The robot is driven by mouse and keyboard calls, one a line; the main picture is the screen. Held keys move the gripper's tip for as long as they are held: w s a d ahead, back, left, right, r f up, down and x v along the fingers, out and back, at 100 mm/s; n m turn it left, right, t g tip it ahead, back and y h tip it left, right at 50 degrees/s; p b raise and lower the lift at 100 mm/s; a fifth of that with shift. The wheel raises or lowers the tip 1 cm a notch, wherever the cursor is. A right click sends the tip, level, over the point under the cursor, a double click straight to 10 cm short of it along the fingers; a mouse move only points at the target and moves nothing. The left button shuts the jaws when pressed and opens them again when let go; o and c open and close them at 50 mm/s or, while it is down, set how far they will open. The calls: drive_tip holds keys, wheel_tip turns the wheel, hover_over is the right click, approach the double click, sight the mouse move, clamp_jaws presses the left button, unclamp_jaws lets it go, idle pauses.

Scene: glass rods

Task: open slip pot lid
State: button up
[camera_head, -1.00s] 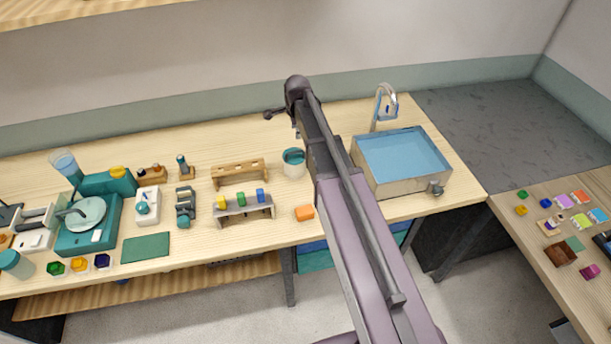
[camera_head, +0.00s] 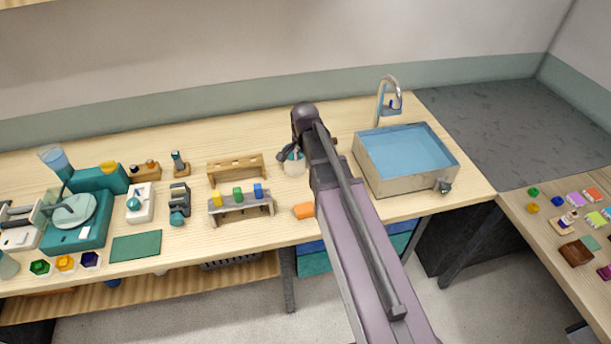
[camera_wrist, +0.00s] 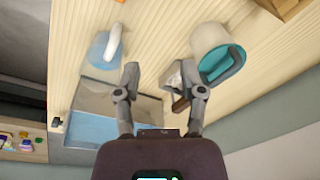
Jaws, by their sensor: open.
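The slip pot (camera_head: 295,168) is a small white pot on the wooden bench, left of the sink, partly hidden by my gripper (camera_head: 291,150) in the head view. In the wrist view the pot (camera_wrist: 207,40) stands at upper right, with a round teal top (camera_wrist: 222,65). I cannot tell whether this teal is a lid or the pot's inside. My gripper (camera_wrist: 155,75) is open with its fingers apart. Its right finger is close beside the pot; contact cannot be told. A small white and brown piece shows by that finger, unclear.
The sink (camera_head: 410,155) with its curved tap (camera_head: 388,95) stands to the right. An orange block (camera_head: 303,211) lies in front of the pot. A wooden rack (camera_head: 237,167) and a grey stand (camera_head: 241,203) with coloured blocks stand to the left.

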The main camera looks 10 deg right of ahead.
drive_tip(key=shift+s+f+n+b, duration=0.85)
drive_tip(key=shift+s+f, duration=0.25)
drive_tip(key=shift+s, duration=0.3)
drive_tip(key=shift+s, duration=0.1)
drive_tip(key=s+n+g, duration=0.1)
drive_tip(key=s+n, duration=0.8)
drive_tip(key=s, duration=0.3)
drive_tip(key=shift+s, duration=0.25)
drive_tip(key=w+r+m+p, duration=0.3)
drive_tip(key=w+m, duration=0.3)
drive_tip(key=w, duration=0.2)
drive_tip(key=w+r+m+t+p, duration=0.1)
drive_tip(key=w+r+m+p, duration=0.3)
drive_tip(key=w, duration=0.5)
drive_tip(key=w+r+m+p, duration=0.3)
drive_tip(key=w+m, duration=0.5)
drive_tip(key=w, duration=0.1)
drive_tip(key=shift+r+t, duration=0.3)
drive_tip(key=shift+t, duration=0.1)
drive_tip(key=shift+f, duration=0.15)
